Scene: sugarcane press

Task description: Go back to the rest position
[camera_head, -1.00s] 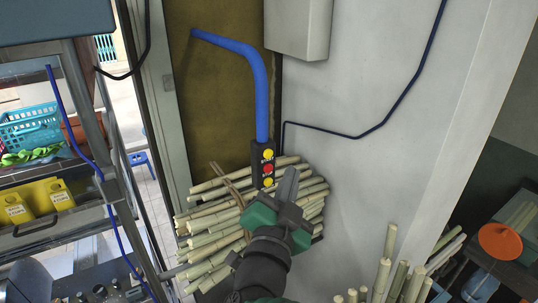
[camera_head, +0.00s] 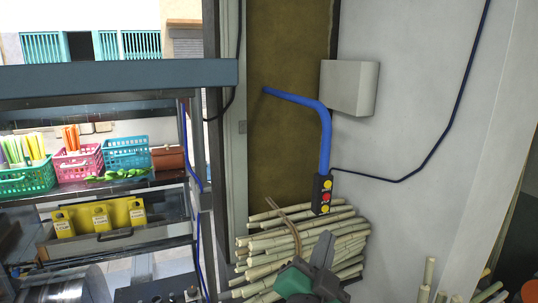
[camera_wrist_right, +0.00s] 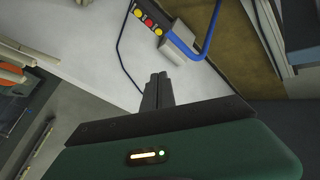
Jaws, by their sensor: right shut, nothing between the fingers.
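My right gripper (camera_head: 323,250) shows at the bottom of the head view, in front of the cane pile and below the button box (camera_head: 322,195). Its fingers are together with nothing between them; they also show closed in the right wrist view (camera_wrist_right: 158,78). The button box is black with yellow and red buttons and hangs from a blue pipe (camera_head: 325,140). In the right wrist view the button box (camera_wrist_right: 150,18) is above the fingertips and apart from them. My left gripper is not in view.
A pile of sugarcane (camera_head: 265,245) lies against the wall under the button box. A metal stall frame (camera_head: 120,75) with baskets and yellow boxes (camera_head: 100,216) stands at left. More cane (camera_head: 427,275) stands at lower right. The pale wall (camera_head: 420,90) fills the right side.

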